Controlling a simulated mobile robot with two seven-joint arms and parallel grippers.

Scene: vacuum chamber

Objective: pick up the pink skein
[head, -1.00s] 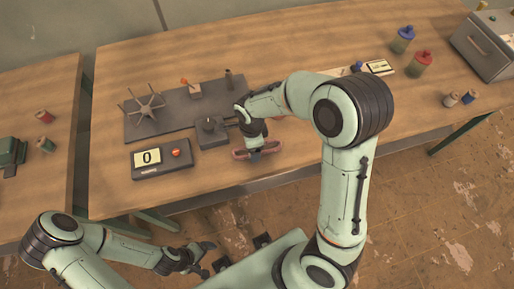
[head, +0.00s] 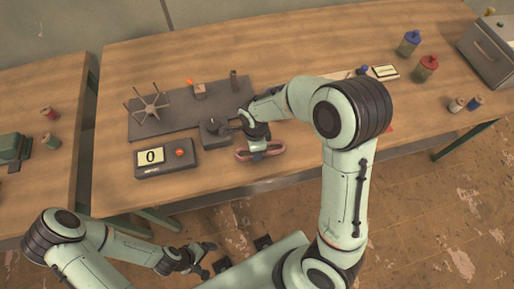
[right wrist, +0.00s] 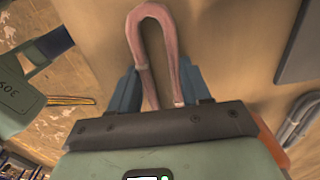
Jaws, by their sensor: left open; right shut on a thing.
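The pink skein (head: 260,152) is a long loop at the front edge of the middle table, under my right gripper (head: 257,143). In the right wrist view, the skein (right wrist: 152,40) stands out as a bent loop between the two blue fingers of the gripper (right wrist: 160,92). The gripper is shut on it. I cannot tell whether the skein is clear of the tabletop. My left gripper (head: 205,257) is open and empty, low in front of the table and away from the skein.
A counter box (head: 166,158) showing 0 and a dark plate (head: 180,112) with a spoked winder (head: 150,107) lie left of the skein. Blue (head: 409,43) and red (head: 426,68) bottles stand at the right. Bare tabletop lies between the plate and the back edge.

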